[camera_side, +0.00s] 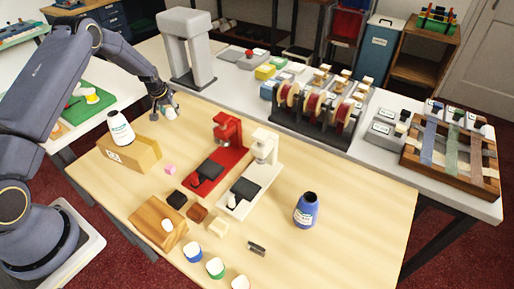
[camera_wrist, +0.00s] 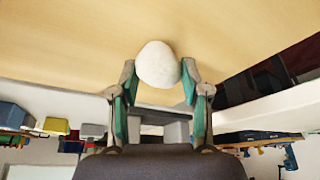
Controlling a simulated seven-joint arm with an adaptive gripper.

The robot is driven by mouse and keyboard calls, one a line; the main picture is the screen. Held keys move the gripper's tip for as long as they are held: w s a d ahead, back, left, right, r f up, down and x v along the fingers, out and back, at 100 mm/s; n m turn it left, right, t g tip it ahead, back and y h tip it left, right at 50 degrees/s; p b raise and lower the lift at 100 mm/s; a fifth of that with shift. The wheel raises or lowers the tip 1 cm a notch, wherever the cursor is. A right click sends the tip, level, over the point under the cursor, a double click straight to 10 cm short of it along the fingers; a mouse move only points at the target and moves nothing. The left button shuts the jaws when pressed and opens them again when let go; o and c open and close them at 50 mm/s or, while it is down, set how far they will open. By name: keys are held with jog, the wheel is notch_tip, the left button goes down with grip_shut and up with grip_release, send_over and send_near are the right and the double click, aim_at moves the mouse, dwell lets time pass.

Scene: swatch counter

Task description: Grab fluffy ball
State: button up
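A white, rounded fluffy ball (camera_wrist: 158,64) sits between the fingertips of my gripper (camera_wrist: 160,82) in the wrist view. The teal pads meet its left and right sides, so the gripper looks shut on it. In the side view the ball (camera_side: 171,113) shows at the tip of my gripper (camera_side: 165,108), over the far left part of the wooden table. I cannot tell whether the ball touches the tabletop.
A cardboard-coloured box (camera_side: 130,157) with a white bottle (camera_side: 120,128) stands close in front of my gripper. A red machine (camera_side: 228,133) and a cream machine (camera_side: 263,150) stand to the right. A grey stand (camera_side: 188,50) is behind. The table's right side is mostly clear around a blue bottle (camera_side: 306,211).

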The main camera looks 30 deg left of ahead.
jog(key=shift+c, duration=0.7)
jog(key=shift+r, duration=0.15)
